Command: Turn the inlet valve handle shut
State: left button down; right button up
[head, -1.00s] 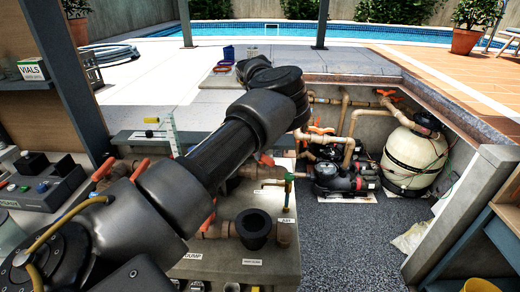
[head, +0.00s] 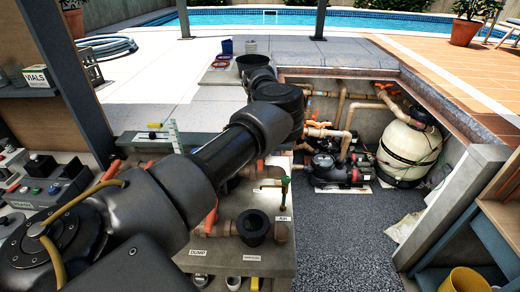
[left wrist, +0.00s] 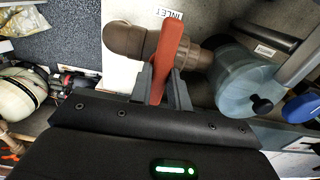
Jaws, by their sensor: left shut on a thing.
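The inlet valve's red-orange handle (left wrist: 170,53) is in the left wrist view, beside the INLET label (left wrist: 171,14). My left gripper (left wrist: 161,82) is shut on this handle, with one grey finger on each side. The handle runs up the picture and lies across the brown pipe (left wrist: 124,40), roughly at a right angle to it. The valve body under the handle is mostly hidden. In the head view my left arm covers much of the pipe bench, and I cannot make out the gripper there. My right gripper is in neither view.
Other orange handles (head: 211,217) stand on the bench (head: 240,268) near the DUMP label (head: 198,252). A clear bluish canister (left wrist: 245,82) is close to the right of the gripper. The pump (head: 335,170) and cream filter tank (head: 408,152) sit in the pit. Gravel floor (head: 345,235) is open.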

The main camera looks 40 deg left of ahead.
pick_arm(q)
jog(key=shift+s+d+f+m, duration=0.15)
jog(key=shift+s+f+m, duration=0.05)
jog(key=shift+f+m, duration=0.1)
jog(key=c, duration=1.3)
grip_release()
jog(key=shift+r, duration=0.15)
jog(key=shift+w, duration=0.1)
jog(key=shift+r, duration=0.1)
jog(key=shift+r, duration=0.3)
notch_tip(320, 180, up, 10)
jog(key=shift+b, duration=0.8)
